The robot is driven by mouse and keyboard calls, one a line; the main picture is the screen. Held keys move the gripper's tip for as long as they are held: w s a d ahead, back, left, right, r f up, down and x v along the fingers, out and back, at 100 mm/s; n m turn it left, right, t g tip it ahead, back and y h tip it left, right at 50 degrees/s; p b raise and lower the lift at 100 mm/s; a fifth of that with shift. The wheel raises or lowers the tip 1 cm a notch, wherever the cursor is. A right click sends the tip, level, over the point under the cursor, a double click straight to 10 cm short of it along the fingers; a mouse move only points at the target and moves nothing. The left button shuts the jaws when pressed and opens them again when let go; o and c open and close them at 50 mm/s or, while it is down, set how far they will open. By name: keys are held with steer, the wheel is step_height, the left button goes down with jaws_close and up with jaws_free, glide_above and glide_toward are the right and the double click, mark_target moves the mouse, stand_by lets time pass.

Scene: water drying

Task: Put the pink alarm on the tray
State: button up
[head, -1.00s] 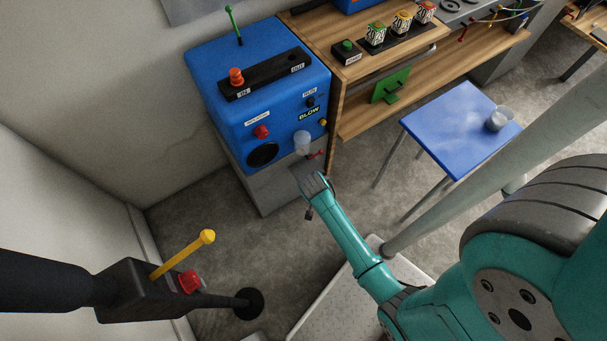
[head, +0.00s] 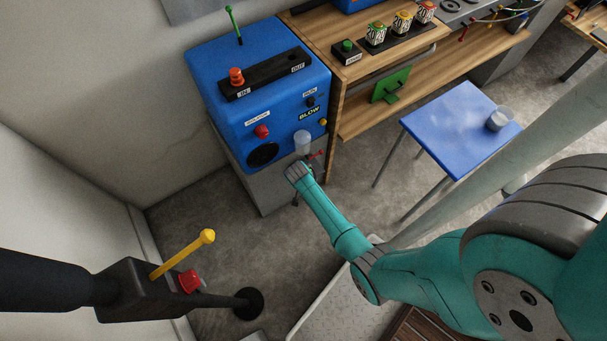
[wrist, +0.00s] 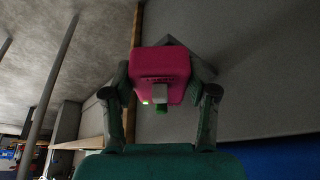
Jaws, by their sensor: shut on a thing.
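The pink alarm (wrist: 158,70) is a boxy pink block with a grey tab and a green bit below it in the wrist view. My gripper (wrist: 160,84) is shut on it, with one dark finger on each side. The fingers and the alarm cannot be made out there. I cannot pick out a tray for certain in either view.
A small red part (head: 319,154) sticks out beside the cup. A wooden bench (head: 340,120) stands right of the machine, and a blue stool (head: 455,125) with another clear cup (head: 499,119) stands further right. A yellow-handled lever (head: 185,254) is at lower left. Grey floor between is open.

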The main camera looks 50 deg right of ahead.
steer(key=shift+w+f, duration=0.1)
steer(key=shift+w, duration=0.1)
steer(key=shift+f, duration=0.1)
steer(key=o, duration=1.3)
